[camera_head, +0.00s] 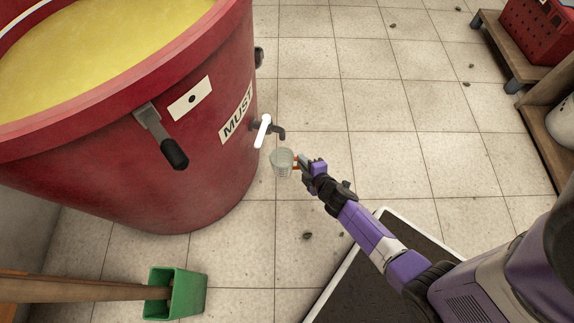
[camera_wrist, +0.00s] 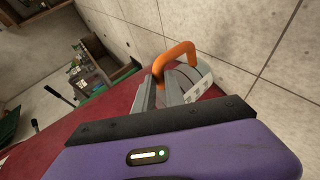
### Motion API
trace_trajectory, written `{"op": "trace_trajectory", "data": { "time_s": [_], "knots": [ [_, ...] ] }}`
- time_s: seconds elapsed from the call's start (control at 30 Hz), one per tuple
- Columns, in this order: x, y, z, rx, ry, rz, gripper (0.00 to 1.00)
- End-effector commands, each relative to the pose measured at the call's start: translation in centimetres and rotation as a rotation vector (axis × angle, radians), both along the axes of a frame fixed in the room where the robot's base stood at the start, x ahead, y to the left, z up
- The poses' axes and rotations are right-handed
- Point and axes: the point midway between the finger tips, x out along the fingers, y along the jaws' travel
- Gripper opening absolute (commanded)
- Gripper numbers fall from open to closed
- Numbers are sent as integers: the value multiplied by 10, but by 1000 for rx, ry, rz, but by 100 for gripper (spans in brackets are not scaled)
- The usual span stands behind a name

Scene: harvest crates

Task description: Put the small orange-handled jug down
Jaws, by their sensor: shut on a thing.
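The small jug (camera_head: 282,163) is a pale, see-through cup with markings and an orange handle. It is held just below and beside the dark spout of the red vat's tap (camera_head: 272,130). My gripper (camera_head: 302,162) is shut on its orange handle from the right. In the wrist view the orange handle (camera_wrist: 177,58) rises by the fingertips of my gripper (camera_wrist: 165,92), with the jug's pale body (camera_wrist: 196,78) behind it. The jug looks upright in the head view. I cannot tell what is in it.
The large red vat (camera_head: 190,150), marked MUST and full of yellow liquid, fills the left. A green container (camera_head: 190,293) is at lower left. A dark mat (camera_head: 370,285) with a pale edge lies under my arm. A red crate (camera_head: 540,38) is at upper right. Tiled floor between is mostly clear.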

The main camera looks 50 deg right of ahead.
Motion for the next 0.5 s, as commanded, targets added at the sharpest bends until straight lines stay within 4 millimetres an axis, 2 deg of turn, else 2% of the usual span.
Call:
{"op": "trace_trajectory", "data": {
  "time_s": [0.03, 0.2, 0.3, 0.5],
  "knots": [
    [0, -1, -15, 0, 1, -2, 0],
    [0, -1, -42, 1, -1, -3, 0],
    [0, 0, -52, 1, 0, -2, 0],
    [0, 0, -58, 0, -1, -1, 0]
  ]
}}
